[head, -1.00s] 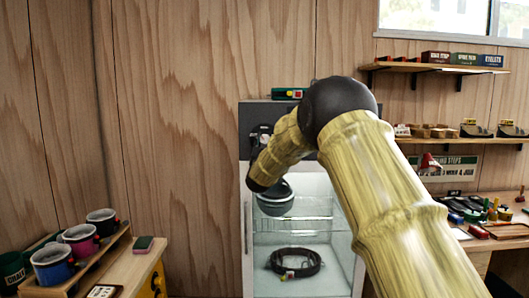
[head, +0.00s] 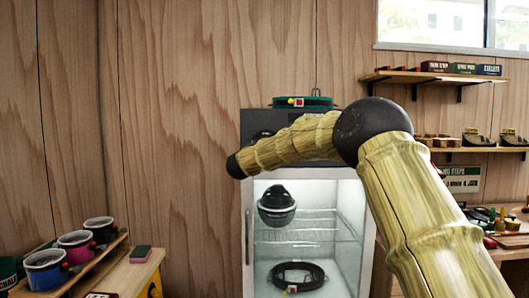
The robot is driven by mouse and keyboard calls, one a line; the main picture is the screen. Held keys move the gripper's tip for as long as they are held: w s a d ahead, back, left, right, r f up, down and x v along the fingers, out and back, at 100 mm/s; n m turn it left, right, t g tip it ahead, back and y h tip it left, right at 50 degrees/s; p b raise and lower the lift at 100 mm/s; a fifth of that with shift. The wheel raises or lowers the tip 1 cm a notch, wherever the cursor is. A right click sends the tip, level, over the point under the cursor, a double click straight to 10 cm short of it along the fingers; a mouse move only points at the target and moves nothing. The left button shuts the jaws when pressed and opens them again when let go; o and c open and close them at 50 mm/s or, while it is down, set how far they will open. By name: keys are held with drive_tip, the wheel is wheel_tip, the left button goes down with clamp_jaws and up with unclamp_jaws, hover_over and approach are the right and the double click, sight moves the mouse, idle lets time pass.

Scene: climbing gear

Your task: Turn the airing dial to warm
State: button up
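A white cabinet with a clear front (head: 247,262) stands in the middle of the head view, with a dark panel (head: 256,120) along its top. A dark rounded edge shows on the panel just above my forearm; it may be part of the airing dial. My arm covers most of that area, so the dial's face, marks and setting cannot be read. My arm reaches in from the lower right, bends at a dark joint and runs left across the panel. My gripper does not show.
Inside the cabinet are a dark rounded item (head: 277,205), wire shelves and a black coil (head: 298,275). A green coil (head: 320,103) lies on top. Shelves (head: 405,75) and a cluttered bench are at right.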

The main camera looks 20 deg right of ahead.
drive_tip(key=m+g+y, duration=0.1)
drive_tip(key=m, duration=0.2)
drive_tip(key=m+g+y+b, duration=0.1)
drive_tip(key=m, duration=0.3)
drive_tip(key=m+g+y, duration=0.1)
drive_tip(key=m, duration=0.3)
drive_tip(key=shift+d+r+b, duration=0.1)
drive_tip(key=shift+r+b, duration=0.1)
drive_tip(key=shift+b, duration=0.1)
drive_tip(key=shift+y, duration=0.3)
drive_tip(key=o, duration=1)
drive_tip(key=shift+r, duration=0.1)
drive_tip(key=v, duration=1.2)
